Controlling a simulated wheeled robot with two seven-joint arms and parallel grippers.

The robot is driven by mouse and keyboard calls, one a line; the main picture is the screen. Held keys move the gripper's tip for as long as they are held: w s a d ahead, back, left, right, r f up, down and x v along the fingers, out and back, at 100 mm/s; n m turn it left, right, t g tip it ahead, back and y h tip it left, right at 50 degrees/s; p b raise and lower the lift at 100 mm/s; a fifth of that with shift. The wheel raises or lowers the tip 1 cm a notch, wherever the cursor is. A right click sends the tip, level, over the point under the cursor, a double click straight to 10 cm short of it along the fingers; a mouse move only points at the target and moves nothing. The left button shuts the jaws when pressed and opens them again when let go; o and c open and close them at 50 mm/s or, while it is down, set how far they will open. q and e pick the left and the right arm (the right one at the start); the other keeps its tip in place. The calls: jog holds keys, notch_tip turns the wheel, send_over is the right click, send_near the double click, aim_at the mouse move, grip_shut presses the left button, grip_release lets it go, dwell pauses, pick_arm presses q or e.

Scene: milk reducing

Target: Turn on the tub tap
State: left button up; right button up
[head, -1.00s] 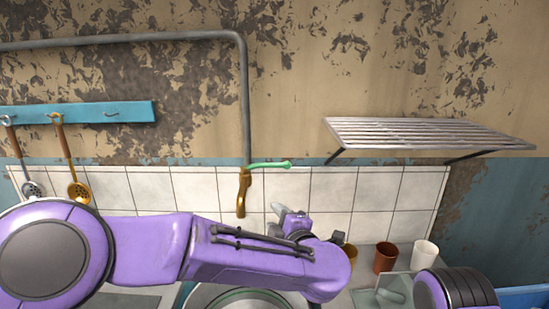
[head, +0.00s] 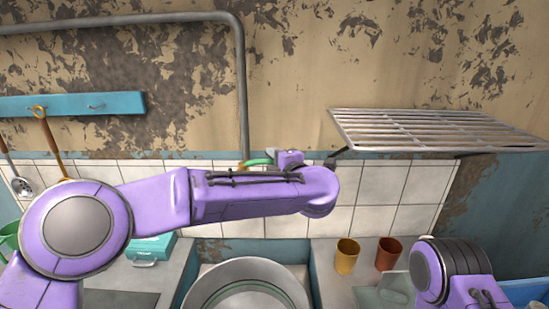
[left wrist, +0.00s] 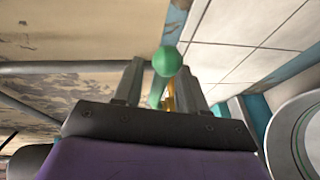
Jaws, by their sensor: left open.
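The tub tap has a green lever handle (head: 259,161) and a brass body (head: 242,165). In the head view most of the brass body is hidden behind my left arm. My left gripper (left wrist: 160,84) is open, and the green lever (left wrist: 166,62) with its round end shows between its two fingers in the left wrist view. A bit of the brass body (left wrist: 171,101) shows behind the lever there. I cannot tell whether a finger touches the lever. My right gripper is out of view; only part of my right arm shows at the lower right.
A metal rack shelf (head: 430,131) juts from the wall right of the tap. A grey pipe (head: 243,90) runs down to the tap. A round basin (head: 245,270) is below. An orange cup (head: 347,256) and a brown cup (head: 388,253) stand on the counter to the right.

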pick_arm(q)
jog(key=shift+s, duration=0.1)
grip_shut()
jog(key=shift+s+a+m+t+h+b, duration=0.15)
jog(key=shift+s+a+m+h+b, duration=0.2)
jog(key=shift+s+m+h, duration=0.75)
jog(key=shift+s+a+m+t+h+b, duration=0.15)
jog(key=shift+s+m+h+b, duration=0.25)
jog(key=shift+m+h, duration=1.4)
jog(key=shift+s+a+m+t+h+b, duration=0.1)
jog(key=shift+s+a+m+h+b, duration=0.5)
jog(key=shift+h, duration=1.5)
jog(key=shift+s+d+m+p, duration=0.2)
jog(key=shift+d+m+p, duration=0.05)
jog(key=shift+m+p, duration=0.05)
